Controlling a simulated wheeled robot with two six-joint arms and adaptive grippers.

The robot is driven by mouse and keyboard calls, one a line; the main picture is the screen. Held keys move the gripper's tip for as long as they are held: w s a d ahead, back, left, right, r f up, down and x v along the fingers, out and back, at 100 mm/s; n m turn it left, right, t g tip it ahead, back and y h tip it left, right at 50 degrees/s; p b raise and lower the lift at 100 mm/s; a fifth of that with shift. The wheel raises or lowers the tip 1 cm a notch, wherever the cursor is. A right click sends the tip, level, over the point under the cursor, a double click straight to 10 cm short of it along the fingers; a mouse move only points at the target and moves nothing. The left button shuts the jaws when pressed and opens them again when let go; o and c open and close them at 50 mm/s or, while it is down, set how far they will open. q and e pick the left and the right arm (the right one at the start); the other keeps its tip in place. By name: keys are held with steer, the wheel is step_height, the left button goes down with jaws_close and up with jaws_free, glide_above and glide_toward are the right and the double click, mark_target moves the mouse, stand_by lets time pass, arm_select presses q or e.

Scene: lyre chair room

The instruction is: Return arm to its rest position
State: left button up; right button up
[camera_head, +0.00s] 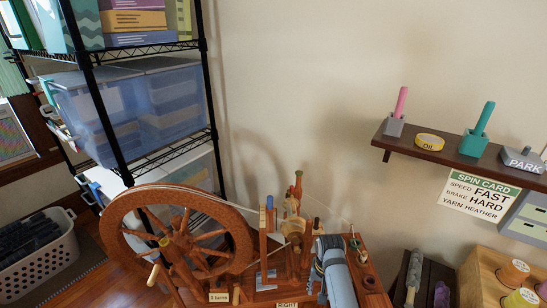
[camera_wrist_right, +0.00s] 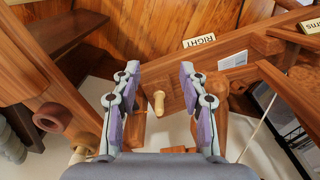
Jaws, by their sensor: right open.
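In the wrist view my right gripper (camera_wrist_right: 159,72) is open, its two purple-padded fingers apart. A small pale wooden peg (camera_wrist_right: 158,103) shows between them, with clear gaps on both sides; the fingers do not touch it. Wooden parts of the spinning wheel (camera_wrist_right: 262,45) lie beyond the fingertips, with a "RIGHT" label (camera_wrist_right: 199,40). In the head view the wooden spinning wheel (camera_head: 187,243) stands at lower middle. A blue-grey link of my right arm comes up at its right end; the right gripper cannot be made out there. My left gripper is in neither view.
A wire shelf (camera_head: 165,152) with bins stands behind the wheel at left. A white basket (camera_head: 40,262) is on the floor. A wall shelf (camera_head: 455,152) holds several items, including a yellow oil tin (camera_head: 430,142). A wooden box (camera_head: 478,278) sits at lower right. The wall's middle is clear.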

steer(key=s+d+f+n+p, duration=0.1)
steer(key=s+d+f+p, duration=0.2)
steer(key=s+f, duration=0.55)
steer(key=s+d+f+n+p, duration=0.1)
steer(key=s+d+f+p, duration=0.2)
steer(key=s+f, duration=0.55)
arm_select(q)
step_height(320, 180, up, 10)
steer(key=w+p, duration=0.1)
steer(key=p, duration=0.2)
arm_select(e)
steer(key=s+d+f, duration=0.2)
steer(key=s, duration=0.5)
steer(key=s+d+f+n, duration=0.1)
steer(key=s+d+f, duration=0.2)
steer(key=s, duration=0.5)
steer(key=s+d+f+t, duration=0.1)
steer(key=s+d+f, duration=0.1)
steer(key=s, duration=0.5)
steer(key=shift+s+d+f+n+h, duration=0.2)
steer(key=shift+s+f+n+h, duration=0.1)
steer(key=shift+h, duration=0.1)
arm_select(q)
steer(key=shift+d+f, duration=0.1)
